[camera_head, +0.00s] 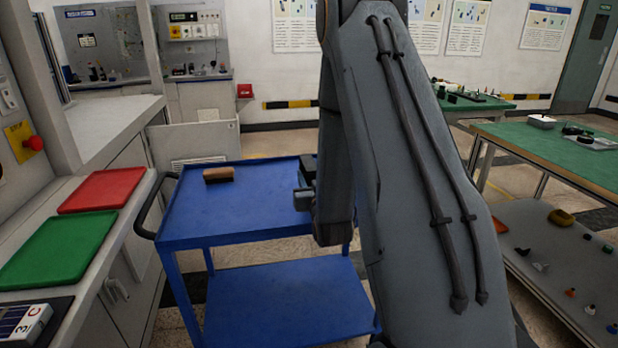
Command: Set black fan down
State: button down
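My arm crosses the middle of the view and hides much of what lies behind it. The end of my arm, with my gripper (304,185), is over the right part of the blue cart's top shelf (245,205). Dark blocky parts show there, partly behind the arm. I cannot tell whether the fingers are open or shut, or whether they hold anything. I cannot clearly make out a black fan; it may be hidden by the arm or blend with the dark parts at its end.
A brown block (218,175) lies at the cart's back left. The shelf's left and front areas are clear. A red tray (102,190) and a green tray (58,250) lie on the left counter. A green-topped table (545,150) with small items stands right.

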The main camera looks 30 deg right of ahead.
jog(key=shift+f, duration=0.15)
jog(key=c, duration=1.3)
grip_release()
jog(key=shift+c, duration=0.2)
jog(key=shift+r, duration=0.25)
jog(key=v, duration=1)
jog(key=shift+s+b, duration=0.25)
jog(key=shift+b, duration=0.1)
jog(key=shift+p+v, duration=0.45)
jog(key=shift+v, duration=0.35)
jog(key=shift+a, duration=0.1)
